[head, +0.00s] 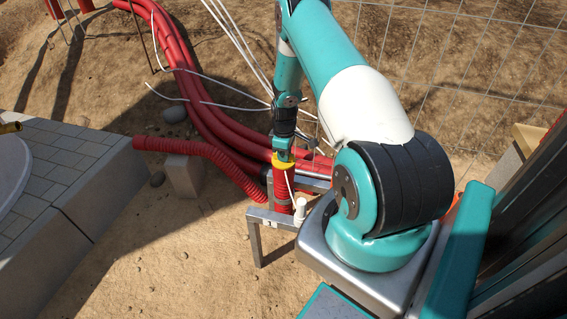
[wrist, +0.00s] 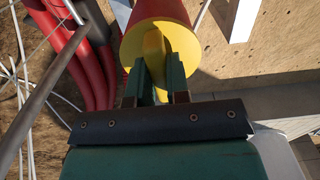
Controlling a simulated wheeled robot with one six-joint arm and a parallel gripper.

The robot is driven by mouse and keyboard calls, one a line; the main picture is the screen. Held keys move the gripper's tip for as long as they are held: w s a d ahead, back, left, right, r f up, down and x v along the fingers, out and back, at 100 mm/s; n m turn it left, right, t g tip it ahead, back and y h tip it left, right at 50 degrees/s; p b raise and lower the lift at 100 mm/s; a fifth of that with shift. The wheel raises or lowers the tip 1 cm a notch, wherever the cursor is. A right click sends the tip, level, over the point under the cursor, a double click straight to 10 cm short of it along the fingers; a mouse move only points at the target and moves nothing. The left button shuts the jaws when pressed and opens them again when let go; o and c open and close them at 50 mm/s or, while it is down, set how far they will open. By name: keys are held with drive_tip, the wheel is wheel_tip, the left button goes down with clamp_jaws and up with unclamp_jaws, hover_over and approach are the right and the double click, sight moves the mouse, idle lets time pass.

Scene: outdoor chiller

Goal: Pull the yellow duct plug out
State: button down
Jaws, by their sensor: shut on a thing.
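The yellow duct plug (head: 284,163) sits at the top end of an upright red corrugated duct (head: 283,188) in the head view. In the wrist view the plug (wrist: 187,48) shows as a yellow disc with a raised grip tab, with the red duct (wrist: 160,8) behind it. My gripper (head: 285,154) comes down from above onto the plug. In the wrist view its two green fingers (wrist: 160,80) are shut on the plug's tab. The disc looks flush with the duct end; how deep the plug sits inside is hidden.
A metal frame (head: 257,235) stands around the duct's lower part, with a white fitting (head: 300,208) beside it. Thick red pipes (head: 190,85) and thin white rods (head: 240,45) run behind. A wire fence (head: 470,60) stands at the back right. Sandy ground (head: 160,240) lies free at left.

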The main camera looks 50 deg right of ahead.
idle(0.3)
drive_tip(key=shift+w+r+p, duration=0.15)
drive_tip(key=shift+r+p, duration=0.35)
drive_tip(key=shift+r, duration=0.15)
drive_tip(key=shift+r, duration=0.15)
drive_tip(key=shift+r+p, duration=2.1)
drive_tip(key=shift+r, duration=0.65)
drive_tip(key=c, duration=1.7)
unclamp_jaws()
drive_tip(key=shift+c, duration=0.2)
clamp_jaws()
